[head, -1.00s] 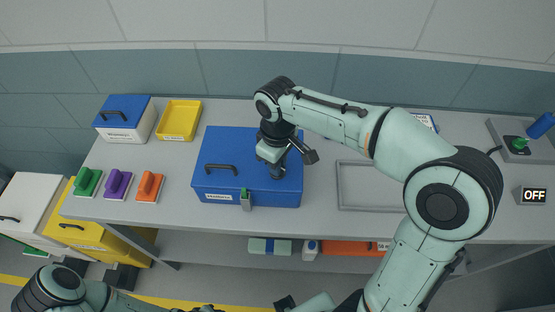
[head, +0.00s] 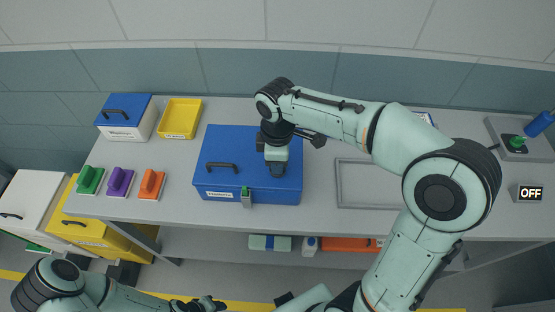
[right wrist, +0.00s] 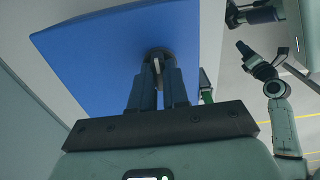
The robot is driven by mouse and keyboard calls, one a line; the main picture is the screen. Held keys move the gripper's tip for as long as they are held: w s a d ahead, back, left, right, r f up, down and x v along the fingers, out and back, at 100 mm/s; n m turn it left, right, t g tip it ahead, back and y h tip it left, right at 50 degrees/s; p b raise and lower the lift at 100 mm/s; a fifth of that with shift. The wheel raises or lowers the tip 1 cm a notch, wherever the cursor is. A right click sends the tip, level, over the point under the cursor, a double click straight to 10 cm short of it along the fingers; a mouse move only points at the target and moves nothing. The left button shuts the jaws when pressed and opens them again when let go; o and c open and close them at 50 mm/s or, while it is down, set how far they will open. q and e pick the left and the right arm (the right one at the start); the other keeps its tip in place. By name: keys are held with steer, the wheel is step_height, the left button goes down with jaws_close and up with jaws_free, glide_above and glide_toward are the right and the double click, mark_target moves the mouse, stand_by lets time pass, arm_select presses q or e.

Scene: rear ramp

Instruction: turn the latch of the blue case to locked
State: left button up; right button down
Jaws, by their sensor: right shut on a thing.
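The blue case (head: 221,148) sits shut on the bench, with a dark handle (head: 221,167) on its lid. A grey clasp with a green top (head: 246,199) is at its front edge; its green part also shows in the right wrist view (right wrist: 206,92). My right gripper (head: 278,171) is over the right part of the lid. In the right wrist view its fingers (right wrist: 158,80) are shut on a small light piece on a dark round base (right wrist: 160,53), which looks like the latch. The fingers hide much of it. My left gripper (head: 207,304) is low in the head view, too small to read.
A blue-lidded white box (head: 124,128), a yellow tray (head: 163,134) and green, purple and orange handled blocks (head: 120,181) stand left. An empty grey tray (head: 350,204) lies right of the case. A sign reading OFF (head: 530,194) is at far right.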

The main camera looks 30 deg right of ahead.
stand_by(0.3)
steer(key=c, duration=1.1)
jaws_free()
steer(key=shift+r, duration=0.1)
arm_select(q)
steer(key=w+r+p, duration=0.2)
steer(key=w+r, duration=0.1)
arm_select(e)
step_height(320, 180, up, 13)
steer(key=shift+r, duration=0.1)
arm_select(q)
steer(key=shift+s+f, duration=0.1)
steer(key=shift+s, duration=0.1)
